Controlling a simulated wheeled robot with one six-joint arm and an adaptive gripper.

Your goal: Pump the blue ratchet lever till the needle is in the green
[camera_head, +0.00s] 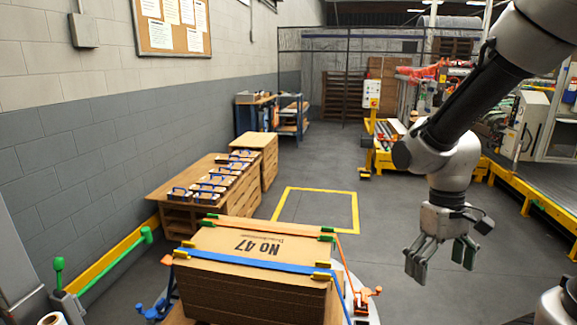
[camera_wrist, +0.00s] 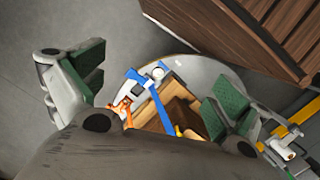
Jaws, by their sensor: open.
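The blue ratchet (camera_head: 152,310) shows at the lower left of the head view, beside the strapped cardboard stack (camera_head: 215,240). A blue strap (camera_head: 255,262) runs over the stack's near side. In the wrist view, a blue bar and strap (camera_wrist: 158,105) show beyond and between my fingers; I cannot tell which part is the lever. My gripper (camera_head: 441,262) is open and empty, in the air to the right of the stack. Its two green-padded fingers stand wide apart in the wrist view (camera_wrist: 157,85). I cannot make out a needle or a green zone in either view.
An orange ratchet (camera_head: 366,298) sits right of the stack, with an orange strap (camera_head: 270,230) across the stack's far side. Wooden benches (camera_head: 205,200) line the wall. Floor inside the yellow outline (camera_head: 315,211) is clear.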

